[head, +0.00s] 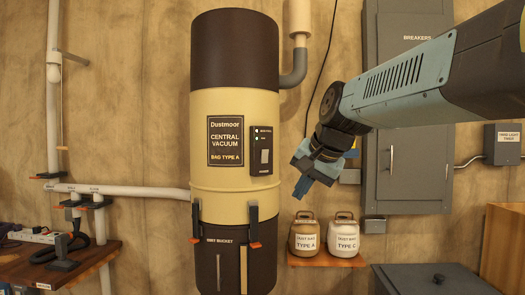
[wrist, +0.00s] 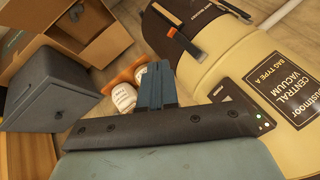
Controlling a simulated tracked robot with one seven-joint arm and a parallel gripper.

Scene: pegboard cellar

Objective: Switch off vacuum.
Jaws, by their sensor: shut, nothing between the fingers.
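The central vacuum (head: 222,180) is a tall cream and dark brown cylinder upright against the wall. Its dark control panel (head: 257,165) has a grey rocker switch (head: 264,157) and two small lights at the upper left that look lit. I cannot tell which way the rocker is tipped. In the wrist view the panel (wrist: 250,105) shows at right with small lit lights, and its switch is largely hidden by my gripper's body. My gripper (head: 301,188) is shut and empty, pointing down, right of and a little below the panel, apart from it.
Two dust bag jars (head: 304,236) (head: 343,237) stand on a small shelf below my gripper. A grey breaker cabinet (head: 408,170) is behind my arm. A grey bin (head: 430,280) stands at lower right. A grey pipe (head: 296,70) bends into the vacuum's upper right.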

